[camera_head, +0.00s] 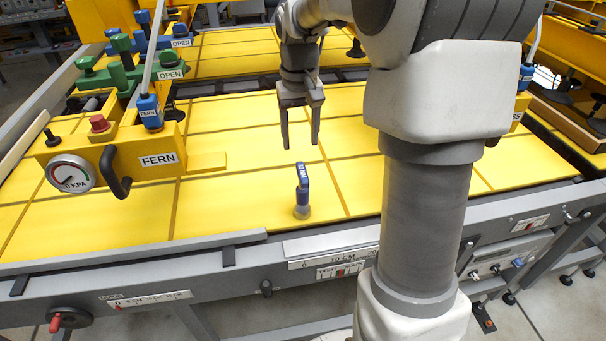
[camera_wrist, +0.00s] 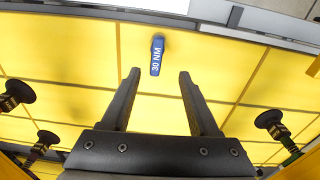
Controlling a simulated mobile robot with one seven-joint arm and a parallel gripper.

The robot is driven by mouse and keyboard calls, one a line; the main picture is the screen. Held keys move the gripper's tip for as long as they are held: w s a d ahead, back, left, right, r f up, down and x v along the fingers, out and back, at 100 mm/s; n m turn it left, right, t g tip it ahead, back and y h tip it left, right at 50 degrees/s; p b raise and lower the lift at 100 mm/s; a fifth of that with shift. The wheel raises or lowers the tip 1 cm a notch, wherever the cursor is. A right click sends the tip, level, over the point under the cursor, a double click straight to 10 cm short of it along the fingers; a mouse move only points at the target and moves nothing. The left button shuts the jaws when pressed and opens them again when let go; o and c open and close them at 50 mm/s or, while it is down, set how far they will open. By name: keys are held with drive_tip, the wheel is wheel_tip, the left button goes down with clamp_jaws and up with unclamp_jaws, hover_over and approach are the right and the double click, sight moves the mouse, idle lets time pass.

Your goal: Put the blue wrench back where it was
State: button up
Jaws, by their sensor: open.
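In the wrist view the blue wrench (camera_wrist: 157,55) shows the label "30 NM" and lies beyond the fingertips. My gripper (camera_head: 300,143) points down behind and above the wrench, apart from it. In the wrist view my gripper (camera_wrist: 158,75) is open, with nothing between its fingers.
A yellow lifter marked FERN (camera_head: 158,160), with a gauge (camera_head: 70,174) and a black handle (camera_head: 115,172), stands at left. Green and blue OPEN valves (camera_head: 125,75) are behind it. Black suction cups (camera_wrist: 270,120) hang at both sides. Yellow panels around the wrench are clear.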

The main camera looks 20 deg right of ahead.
drive_tip(key=s+a+r+t, duration=0.1)
drive_tip(key=s+a+r, duration=0.1)
drive_tip(key=s, duration=0.5)
drive_tip(key=s+a+r+n+t, duration=0.1)
drive_tip(key=s+a, duration=0.3)
drive_tip(key=s, duration=0.4)
drive_tip(key=s+a+r+t, duration=0.2)
drive_tip(key=s+t, duration=0.1)
drive_tip(key=s, duration=0.4)
drive_tip(key=shift+s+a+r+n, duration=0.15)
drive_tip(key=shift+a+r+n, duration=0.2)
drive_tip(key=shift+a+n, duration=0.05)
drive_tip(key=shift+w, duration=0.2)
drive_tip(key=shift+c, duration=0.9)
drive_tip(key=shift+s+d, duration=0.1)
drive_tip(key=shift+d, duration=0.1)
